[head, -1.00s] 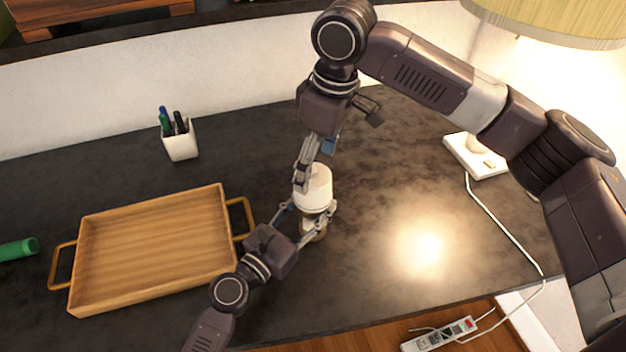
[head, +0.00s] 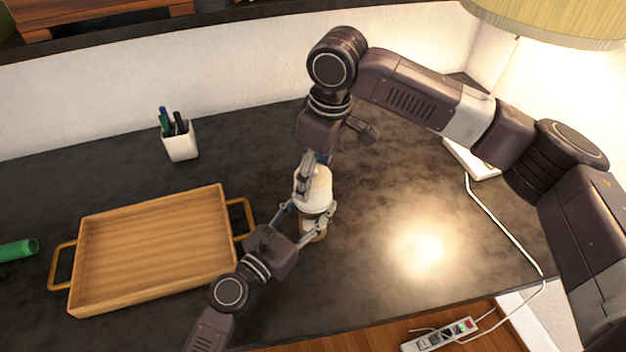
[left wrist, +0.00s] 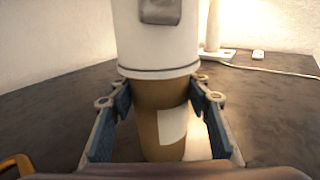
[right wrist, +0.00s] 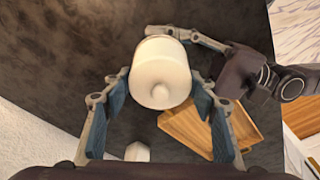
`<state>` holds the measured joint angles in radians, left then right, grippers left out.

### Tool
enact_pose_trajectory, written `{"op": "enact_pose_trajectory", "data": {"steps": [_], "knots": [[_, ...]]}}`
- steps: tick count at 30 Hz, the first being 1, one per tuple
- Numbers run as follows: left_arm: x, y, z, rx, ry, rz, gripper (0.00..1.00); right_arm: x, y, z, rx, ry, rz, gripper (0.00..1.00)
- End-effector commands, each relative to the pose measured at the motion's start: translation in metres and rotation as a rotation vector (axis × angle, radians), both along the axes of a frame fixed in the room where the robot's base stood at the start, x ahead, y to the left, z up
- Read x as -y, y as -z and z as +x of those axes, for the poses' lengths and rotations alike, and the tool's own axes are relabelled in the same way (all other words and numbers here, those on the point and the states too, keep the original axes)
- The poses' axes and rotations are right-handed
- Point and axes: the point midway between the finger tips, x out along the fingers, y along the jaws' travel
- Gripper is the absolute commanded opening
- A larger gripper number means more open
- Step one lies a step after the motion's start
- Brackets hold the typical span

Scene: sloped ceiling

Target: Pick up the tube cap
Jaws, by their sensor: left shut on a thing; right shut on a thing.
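My left gripper (head: 310,222) is shut around the tube below the cap, from the front left. My right gripper (right wrist: 158,88) comes from above and behind, its fingers on either side of the cap, shut on it. In the head view its far finger is partly hidden.
A wooden tray (head: 150,252) with handles stands left of the tube, close to my left gripper. A white pen cup (head: 180,142) is behind it, and a green cylinder (head: 18,250) lies at far left. A lamp (head: 560,25) and its cable are at right. The right middle counter is clear.

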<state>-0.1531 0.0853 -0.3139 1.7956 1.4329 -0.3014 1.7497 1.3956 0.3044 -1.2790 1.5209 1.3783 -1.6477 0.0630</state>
Motion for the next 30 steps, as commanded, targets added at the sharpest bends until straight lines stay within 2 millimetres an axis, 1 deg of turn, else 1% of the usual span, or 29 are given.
{"op": "enact_pose_trajectory", "data": {"steps": [4, 7, 11, 15, 18, 21, 24, 30], "knots": [[0.000, 0.000, 0.000, -0.001, 0.000, 0.001, 0.19, 0.000, -0.002, 0.001, 0.002, 0.000, 0.000, 0.40], [0.000, 0.000, 0.000, -0.001, 0.000, 0.001, 0.19, 0.000, -0.010, 0.001, 0.003, 0.001, 0.002, 0.40], [0.000, 0.000, 0.000, -0.001, 0.000, 0.001, 0.19, -0.001, -0.034, 0.001, 0.004, 0.000, 0.003, 0.40], [0.000, 0.000, 0.000, -0.001, 0.000, 0.001, 0.19, 0.000, -0.063, 0.001, 0.004, 0.000, 0.001, 0.40], [0.000, 0.000, 0.000, -0.001, 0.000, 0.001, 0.19, 0.000, -0.080, 0.000, 0.003, 0.000, 0.001, 0.40], [0.000, 0.000, 0.000, -0.001, 0.000, 0.001, 0.19, 0.000, -0.092, 0.001, 0.002, 0.000, 0.000, 0.40], [0.000, 0.000, 0.000, -0.001, 0.000, 0.001, 0.19, 0.000, -0.099, 0.001, 0.001, 0.000, 0.000, 0.40], [0.000, 0.000, 0.000, -0.001, 0.000, 0.001, 0.19, 0.000, -0.101, 0.000, 0.000, 0.000, 0.000, 0.40]]}}
